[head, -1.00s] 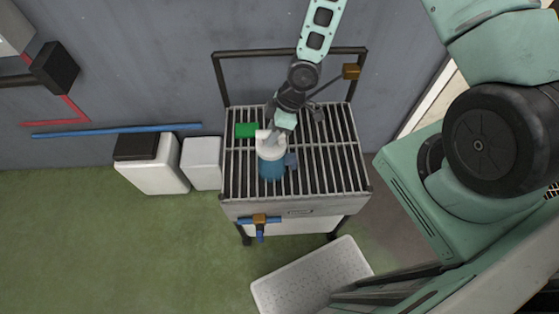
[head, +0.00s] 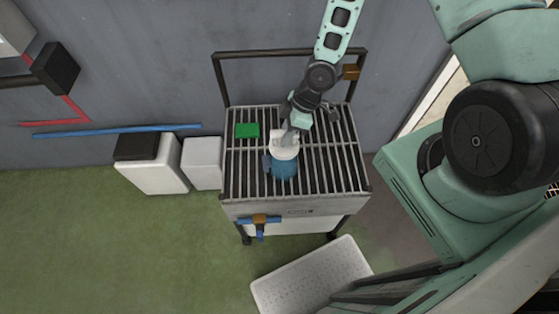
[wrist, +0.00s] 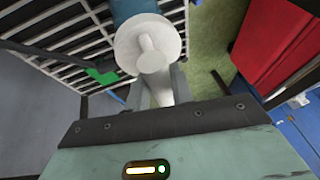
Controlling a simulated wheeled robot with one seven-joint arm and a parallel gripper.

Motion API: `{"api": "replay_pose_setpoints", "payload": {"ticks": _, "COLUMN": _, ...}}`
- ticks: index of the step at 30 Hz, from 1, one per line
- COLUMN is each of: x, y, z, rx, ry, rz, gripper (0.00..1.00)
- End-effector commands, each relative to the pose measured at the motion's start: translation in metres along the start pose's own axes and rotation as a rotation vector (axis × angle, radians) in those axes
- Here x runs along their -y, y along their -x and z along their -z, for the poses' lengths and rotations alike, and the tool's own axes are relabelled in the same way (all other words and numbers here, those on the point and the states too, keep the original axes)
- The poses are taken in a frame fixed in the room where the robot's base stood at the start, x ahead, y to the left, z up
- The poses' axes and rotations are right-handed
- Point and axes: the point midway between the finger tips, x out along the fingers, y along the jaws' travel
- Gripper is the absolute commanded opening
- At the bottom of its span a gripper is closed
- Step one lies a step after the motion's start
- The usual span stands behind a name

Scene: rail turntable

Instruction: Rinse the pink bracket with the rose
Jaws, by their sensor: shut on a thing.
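My gripper (head: 289,134) is over the grated cart top, shut on a white knobbed piece with a round disc (wrist: 143,42). In the head view this white piece (head: 284,152) sits at the top of a blue round body (head: 284,170), which has a small blue-grey lug on its left. In the wrist view my gripper's fingers (wrist: 160,88) flank the white stem, and part of a blue cylinder (wrist: 133,8) shows beyond the disc. I cannot tell whether the blue body rests on the grate or hangs above it. I see no pink bracket, and cannot tell which part is the rose.
A green block (head: 247,130) lies on the grate (head: 335,160), left of my gripper. A dark rail stands behind the cart. A blue-handled valve (head: 260,222) is at its front. White bins (head: 202,160) stand left; a pale perforated step (head: 310,275) lies in front.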

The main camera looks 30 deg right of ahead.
Motion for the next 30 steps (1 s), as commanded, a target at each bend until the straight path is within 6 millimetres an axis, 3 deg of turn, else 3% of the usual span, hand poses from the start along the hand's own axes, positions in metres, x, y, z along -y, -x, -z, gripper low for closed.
{"api": "replay_pose_setpoints", "payload": {"ticks": 13, "x": 0.000, "y": 0.006, "z": -0.015, "rx": 0.000, "ry": 0.000, "rz": 0.000, "gripper": 0.00}}
{"api": "replay_pose_setpoints", "payload": {"ticks": 30, "x": 0.000, "y": -0.003, "z": 0.007, "rx": 0.000, "ry": 0.001, "rz": 0.000, "gripper": 0.00}}
